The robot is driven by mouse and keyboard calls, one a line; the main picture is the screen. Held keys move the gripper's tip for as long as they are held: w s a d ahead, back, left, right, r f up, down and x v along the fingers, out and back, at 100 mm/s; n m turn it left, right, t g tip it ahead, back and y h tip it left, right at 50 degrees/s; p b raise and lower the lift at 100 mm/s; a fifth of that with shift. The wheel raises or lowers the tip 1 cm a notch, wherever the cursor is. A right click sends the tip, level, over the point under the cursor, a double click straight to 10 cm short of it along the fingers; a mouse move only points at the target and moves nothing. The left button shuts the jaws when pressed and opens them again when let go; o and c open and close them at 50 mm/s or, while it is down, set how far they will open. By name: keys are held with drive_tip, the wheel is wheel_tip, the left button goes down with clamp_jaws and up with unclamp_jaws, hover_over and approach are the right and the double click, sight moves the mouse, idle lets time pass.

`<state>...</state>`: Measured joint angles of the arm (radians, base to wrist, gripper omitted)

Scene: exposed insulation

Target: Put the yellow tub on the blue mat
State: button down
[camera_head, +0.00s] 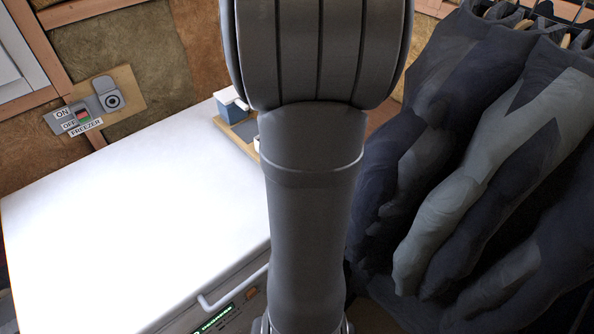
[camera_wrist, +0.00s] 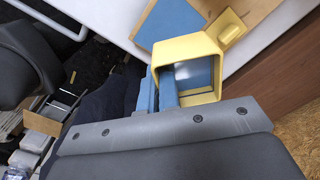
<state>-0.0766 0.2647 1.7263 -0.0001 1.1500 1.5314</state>
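The yellow tub (camera_wrist: 189,48) is in the wrist view, with its opening towards the camera and a tab on its upper right side. My gripper (camera_wrist: 158,88) has its two blue fingers at the tub's left wall, one outside and one inside, and they look closed on that wall. Something blue and pale shows inside the tub; I cannot tell what it is. The blue mat (camera_wrist: 178,20) lies just beyond the tub, partly covered by it. In the head view the mat (camera_head: 246,130) shows left of my arm, which hides the tub and gripper.
The mat lies on a wooden board (camera_head: 222,124) at the right end of the white freezer top (camera_head: 120,215). A blue and white object (camera_head: 231,104) stands at its back. The freezer top to the left is clear. Dark clothes (camera_head: 470,150) hang at the right.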

drive_tip(key=shift+m, duration=0.7)
drive_tip(key=f, duration=0.7)
drive_tip(key=s+f, duration=0.1)
drive_tip(key=f, duration=0.2)
drive_tip(key=shift+a+f, duration=0.3)
drive_tip(key=shift+f, duration=0.05)
drive_tip(key=shift+f, duration=0.1)
drive_tip(key=c, duration=1.7)
unclamp_jaws()
wheel_tip(320, 180, up, 12)
drive_tip(key=shift+r, duration=0.15)
